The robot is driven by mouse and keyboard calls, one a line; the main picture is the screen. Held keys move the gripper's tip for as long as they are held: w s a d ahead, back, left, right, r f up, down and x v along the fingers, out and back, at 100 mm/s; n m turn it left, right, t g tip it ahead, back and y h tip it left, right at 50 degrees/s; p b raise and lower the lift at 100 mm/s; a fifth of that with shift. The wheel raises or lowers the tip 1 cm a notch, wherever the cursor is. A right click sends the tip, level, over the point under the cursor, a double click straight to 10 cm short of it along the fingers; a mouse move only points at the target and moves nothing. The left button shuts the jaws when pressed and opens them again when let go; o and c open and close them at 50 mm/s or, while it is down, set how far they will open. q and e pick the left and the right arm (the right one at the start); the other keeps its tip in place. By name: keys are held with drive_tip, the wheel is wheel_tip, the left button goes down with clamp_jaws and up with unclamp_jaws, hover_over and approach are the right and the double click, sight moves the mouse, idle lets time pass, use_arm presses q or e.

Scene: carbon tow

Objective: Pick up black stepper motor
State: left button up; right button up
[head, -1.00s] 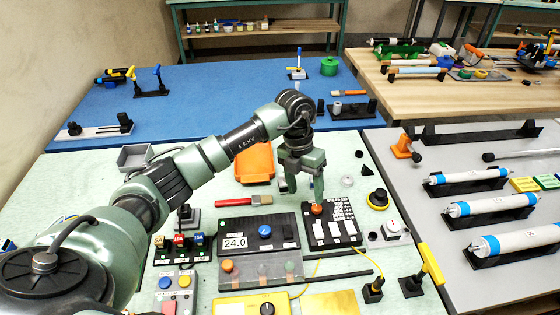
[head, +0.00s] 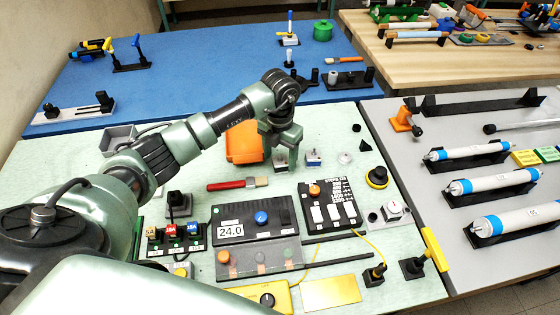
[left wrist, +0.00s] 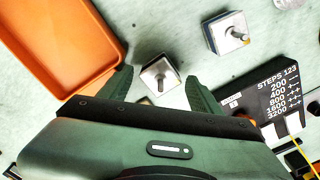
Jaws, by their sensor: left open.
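A small square motor (head: 281,163) with a pale metal face stands on the pale green mat, partly hidden by my left gripper (head: 280,151). In the left wrist view the motor (left wrist: 160,77) shows its shaft and lies between the two open fingertips (left wrist: 159,84), with a gap on each side. Its body colour is hard to tell there. A second motor (head: 313,158) with blue sides stands to its right, and it also shows in the left wrist view (left wrist: 227,34). My left gripper is open and empty. My right gripper is not in view.
An orange tray (head: 243,142) stands close to the left of the gripper. A black driver panel (head: 330,205) marked with steps lies in front. A red-handled brush (head: 228,185) and a 24.0 display unit (head: 232,232) lie nearer. A blue mat (head: 200,85) is behind.

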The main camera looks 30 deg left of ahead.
use_arm(q)
drive_tip(key=shift+f, duration=0.15)
clamp_jaws()
